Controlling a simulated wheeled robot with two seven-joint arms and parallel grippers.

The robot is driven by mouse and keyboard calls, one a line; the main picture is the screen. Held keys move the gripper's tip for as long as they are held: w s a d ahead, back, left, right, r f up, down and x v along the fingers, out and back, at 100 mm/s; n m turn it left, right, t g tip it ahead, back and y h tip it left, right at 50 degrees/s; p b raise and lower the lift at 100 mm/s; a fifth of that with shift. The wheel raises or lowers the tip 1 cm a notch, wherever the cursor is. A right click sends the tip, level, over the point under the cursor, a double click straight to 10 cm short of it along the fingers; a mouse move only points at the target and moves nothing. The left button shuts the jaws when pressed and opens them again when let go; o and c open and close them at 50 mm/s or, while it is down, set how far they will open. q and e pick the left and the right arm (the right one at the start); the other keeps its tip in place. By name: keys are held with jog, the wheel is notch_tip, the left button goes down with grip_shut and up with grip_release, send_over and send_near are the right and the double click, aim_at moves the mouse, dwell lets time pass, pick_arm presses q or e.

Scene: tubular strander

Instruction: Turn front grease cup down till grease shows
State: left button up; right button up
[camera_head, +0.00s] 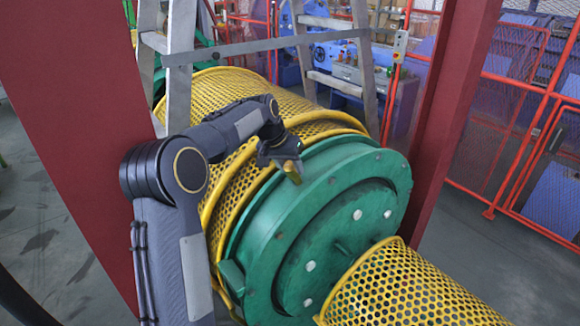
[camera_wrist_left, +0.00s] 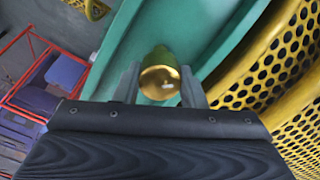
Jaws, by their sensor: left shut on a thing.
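The front grease cup (camera_wrist_left: 160,76) is a small brass cylinder with a round end face, standing on the green housing (camera_wrist_left: 130,45) in the left wrist view. My left gripper (camera_wrist_left: 158,88) is shut on it, with one grey finger on each side. In the head view the brass cup (camera_head: 292,171) shows at the tip of my left gripper (camera_head: 284,160), at the top of the green round housing (camera_head: 330,215). A small pale spot shows on the cup's end face; I cannot tell whether it is grease. My right gripper is not in view.
Yellow perforated guards (camera_head: 405,290) lie in front of and behind the housing. A dark red post (camera_head: 455,90) stands at right and another (camera_head: 75,120) at left. A grey stepladder (camera_head: 180,70) stands behind my left arm. Red-framed mesh fencing (camera_head: 500,130) is at far right.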

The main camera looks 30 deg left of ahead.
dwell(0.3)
pick_arm(q)
jog(key=o, duration=1)
jog(key=shift+r, duration=0.1)
jog(key=b+v, duration=0.1)
jog(key=v, duration=0.6)
jog(key=shift+s+r, duration=0.2)
jog(key=shift+r, duration=0.05)
jog(key=shift+w+d+f+m+g+b, duration=0.15)
jog(key=shift+w+f+m+b, duration=0.35)
jog(key=shift+f+m+b, duration=0.65)
jog(key=shift+w+d+f+m+g+b, duration=0.15)
jog(key=shift+w+f+m+b, duration=0.55)
jog(key=shift+f+b, duration=0.7)
jog(key=shift+w+d+f+m+b, duration=0.25)
jog(key=shift+w+f+m+b, duration=0.1)
jog(key=shift+f+m+b, duration=0.9)
